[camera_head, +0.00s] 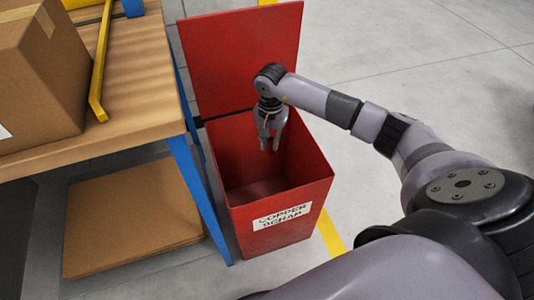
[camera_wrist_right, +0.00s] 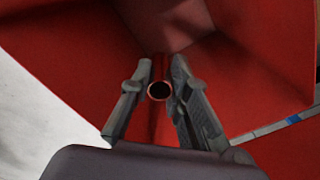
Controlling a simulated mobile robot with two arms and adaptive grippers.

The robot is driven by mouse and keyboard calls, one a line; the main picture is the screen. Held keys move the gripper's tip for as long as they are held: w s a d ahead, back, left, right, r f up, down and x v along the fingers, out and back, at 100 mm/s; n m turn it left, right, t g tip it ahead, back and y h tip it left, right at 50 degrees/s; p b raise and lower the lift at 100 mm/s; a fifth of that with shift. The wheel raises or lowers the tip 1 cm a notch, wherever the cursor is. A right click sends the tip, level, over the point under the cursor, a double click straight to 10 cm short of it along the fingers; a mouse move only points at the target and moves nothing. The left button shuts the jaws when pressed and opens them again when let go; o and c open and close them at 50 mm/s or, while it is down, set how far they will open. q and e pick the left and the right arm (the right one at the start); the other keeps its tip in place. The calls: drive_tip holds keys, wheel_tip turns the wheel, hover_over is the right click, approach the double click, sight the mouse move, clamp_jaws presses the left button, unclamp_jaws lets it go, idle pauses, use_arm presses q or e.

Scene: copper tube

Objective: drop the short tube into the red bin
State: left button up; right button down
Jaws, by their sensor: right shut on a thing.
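The red bin (camera_head: 232,203) stands open on the floor, its lid (camera_head: 240,60) raised at the back and a "COPPER SCRAP" label on its front. My right gripper (camera_head: 269,146) points down over the bin's opening. In the right wrist view my right gripper (camera_wrist_right: 161,90) is shut on the short tube (camera_wrist_right: 159,91), whose round copper end shows between the fingers. Red bin walls (camera_wrist_right: 250,70) surround it in that view. In the head view the tube is mostly hidden by the fingers. My left gripper is not in view.
A wooden workbench (camera_head: 140,110) with blue legs stands close to the left of the bin. A cardboard box (camera_head: 45,70) and a yellow bar (camera_head: 98,85) are on it. The grey floor (camera_head: 420,60) behind and right of the bin is clear.

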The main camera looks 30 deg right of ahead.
drive_tip(key=shift+f, duration=0.3)
drive_tip(key=c, duration=1.4)
unclamp_jaws()
drive_tip(key=shift+c, duration=0.2)
drive_tip(key=shift+r, duration=0.1)
wheel_tip(320, 180, up, 12)
